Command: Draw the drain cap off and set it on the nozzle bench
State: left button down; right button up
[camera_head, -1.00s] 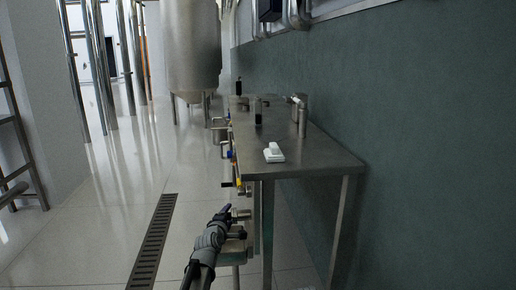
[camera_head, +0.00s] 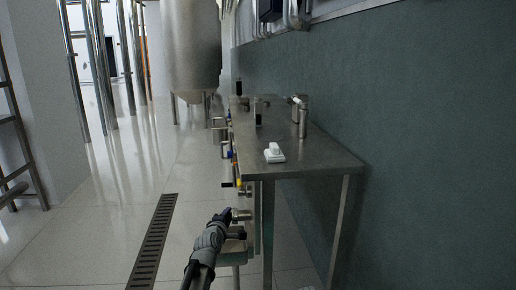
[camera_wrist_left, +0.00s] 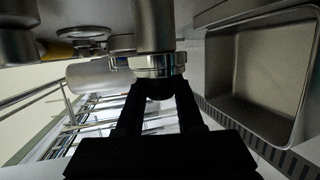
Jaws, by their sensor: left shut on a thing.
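My left gripper (camera_head: 229,216) is beside the near end of the steel bench, below its top. In the left wrist view its two dark fingers (camera_wrist_left: 157,94) are shut on the drain cap (camera_wrist_left: 158,62), a round silver ringed piece at the end of a vertical metal pipe (camera_wrist_left: 154,22). The cap is at the pipe's end; I cannot tell whether a gap separates them. In the head view a small silver round fitting (camera_head: 242,215) shows at the fingertips. The bench top (camera_head: 310,163) is grey metal. My right gripper is not in view.
A white block-like item (camera_head: 274,153) lies near the bench's front edge, with metal bottles (camera_head: 303,120) farther back. The bench's near right corner is bare. A steel tray (camera_wrist_left: 268,75) shows in the wrist view. A floor drain grate (camera_head: 153,243) runs at left.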

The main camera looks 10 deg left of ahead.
pick_arm(q)
jog(key=shift+d, duration=0.25)
jog(key=shift+s+a, duration=0.3)
jog(key=shift+a, duration=0.8)
jog(key=shift+s+a, duration=0.35)
jog(key=shift+a, duration=0.7)
jog(key=shift+s+a, duration=0.3)
jog(key=shift+a, duration=0.8)
jog(key=s+a, duration=0.3)
jog(key=a, duration=0.8)
jog(key=shift+s+a, duration=0.15)
jog(key=shift+a, duration=0.1)
